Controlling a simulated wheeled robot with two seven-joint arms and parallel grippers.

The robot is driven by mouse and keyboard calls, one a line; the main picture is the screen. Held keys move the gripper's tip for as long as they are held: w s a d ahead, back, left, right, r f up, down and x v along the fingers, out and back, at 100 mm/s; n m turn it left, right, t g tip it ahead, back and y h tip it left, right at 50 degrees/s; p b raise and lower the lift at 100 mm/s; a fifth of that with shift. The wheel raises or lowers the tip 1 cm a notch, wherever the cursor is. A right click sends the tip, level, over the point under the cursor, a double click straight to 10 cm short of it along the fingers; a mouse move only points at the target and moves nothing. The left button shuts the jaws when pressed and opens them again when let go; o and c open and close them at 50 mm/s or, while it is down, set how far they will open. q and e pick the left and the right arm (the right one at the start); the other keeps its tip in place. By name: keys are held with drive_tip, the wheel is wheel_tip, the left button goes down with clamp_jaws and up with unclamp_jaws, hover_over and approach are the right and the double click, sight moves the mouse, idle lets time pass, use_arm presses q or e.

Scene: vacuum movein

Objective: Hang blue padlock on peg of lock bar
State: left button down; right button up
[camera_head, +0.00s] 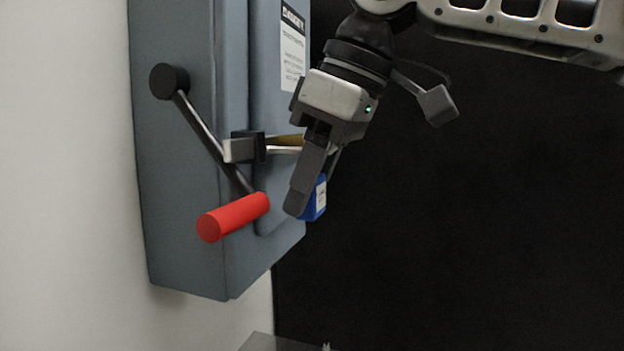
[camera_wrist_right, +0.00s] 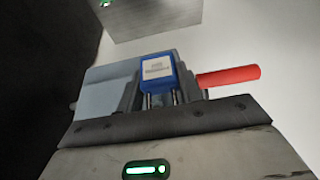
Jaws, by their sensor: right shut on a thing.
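My right gripper (camera_head: 310,190) points down in front of the grey electrical box and is shut on the blue padlock (camera_head: 318,198). One finger covers part of the padlock in the head view. The padlock also shows in the right wrist view (camera_wrist_right: 158,76), with a white label on its face, between the fingers. A light metal bar with a black block, likely the lock bar (camera_head: 238,150), sticks out from the box just left of the gripper. I cannot tell whether the padlock's shackle is on a peg; the gripper hides that area. My left gripper is not in view.
The grey box (camera_head: 190,240) is on the white wall at left. A black lever with a red handle (camera_head: 234,217) slants across its side, left of the padlock. A grey surface (camera_head: 270,343) shows at the bottom edge. The dark area at right looks clear.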

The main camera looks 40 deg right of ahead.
drive_tip(key=o, duration=1.1)
drive_tip(key=v, duration=1.6)
drive_tip(key=shift+w+a, duration=0.1)
